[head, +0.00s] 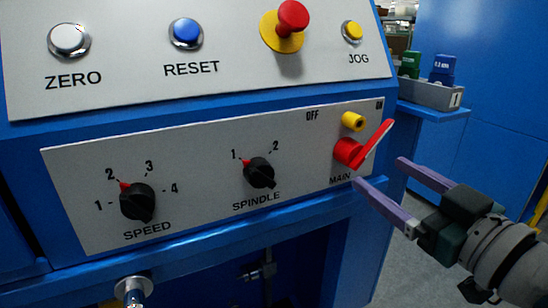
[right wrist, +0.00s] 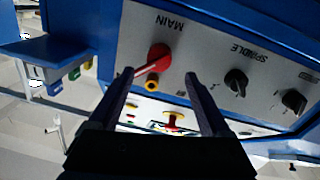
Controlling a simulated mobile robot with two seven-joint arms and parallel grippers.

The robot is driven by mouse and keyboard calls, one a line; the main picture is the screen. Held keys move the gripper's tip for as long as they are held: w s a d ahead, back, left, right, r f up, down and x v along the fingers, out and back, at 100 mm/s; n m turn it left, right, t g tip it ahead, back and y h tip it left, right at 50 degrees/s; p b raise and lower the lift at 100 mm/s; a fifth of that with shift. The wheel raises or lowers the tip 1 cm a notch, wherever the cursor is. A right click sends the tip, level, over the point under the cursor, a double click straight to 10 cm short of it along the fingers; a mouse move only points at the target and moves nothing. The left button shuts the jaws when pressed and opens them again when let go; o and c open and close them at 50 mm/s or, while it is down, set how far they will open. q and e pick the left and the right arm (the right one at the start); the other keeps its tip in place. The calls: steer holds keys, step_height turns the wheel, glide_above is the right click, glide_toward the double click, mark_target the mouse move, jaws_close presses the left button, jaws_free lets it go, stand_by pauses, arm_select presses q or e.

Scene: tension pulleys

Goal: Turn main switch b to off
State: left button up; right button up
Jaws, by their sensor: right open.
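The main switch is a red rotary knob (head: 347,151) with a red lever (head: 376,139), above the label MAIN on the grey panel. The lever tilts up and right, toward the ON mark; the OFF mark is at upper left. A yellow peg (head: 353,121) sticks out just above the knob. My right gripper (head: 379,171) is open and empty, in front of the panel just below and right of the lever, apart from it. In the right wrist view the red knob (right wrist: 160,54) shows beyond and between the open fingers (right wrist: 158,77). My left gripper is not in view.
The SPINDLE knob (head: 259,173) and SPEED knob (head: 137,202) sit left on the same panel. Above are the ZERO button (head: 69,39), RESET button (head: 186,33), red mushroom button (head: 292,17) and JOG button (head: 352,31). A grey bin (head: 430,94) stands right of the machine.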

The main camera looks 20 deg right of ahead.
mark_target(362, 159)
steer(key=w+b, duration=0.1)
steer(key=w, duration=0.5)
steer(key=shift+w, duration=0.15)
steer(key=shift+c, duration=0.2)
jaws_close()
stand_by(0.3)
steer(key=shift+r, duration=0.1)
